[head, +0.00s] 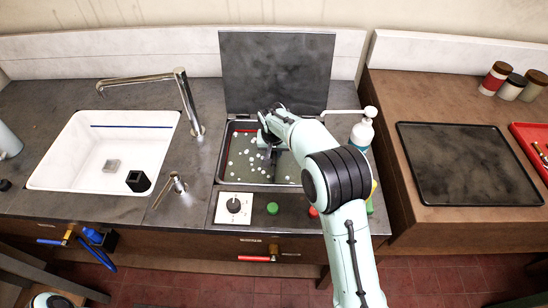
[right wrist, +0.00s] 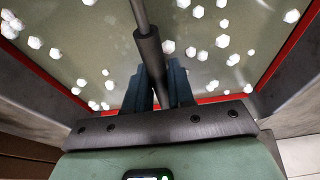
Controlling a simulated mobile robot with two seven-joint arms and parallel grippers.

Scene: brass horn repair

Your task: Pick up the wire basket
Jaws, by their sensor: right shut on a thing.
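My right gripper (head: 269,150) reaches down into the open tank (head: 222,160) in the middle of the counter. In the right wrist view its dark blue fingers (right wrist: 157,82) are shut around a thick dark sleeve on a thin rod (right wrist: 147,47). The rod looks like the handle of the wire basket. The basket's mesh cannot be made out; the liquid, the white floating pieces and my arm hide what lies below. My left gripper is not in view.
The tank's dark lid (head: 277,72) stands open behind it. A white bottle (head: 362,130) stands close to the tank's right side. The white sink (head: 60,150) with its faucet (head: 185,95) is at left. A black tray (head: 467,163) lies on the right counter.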

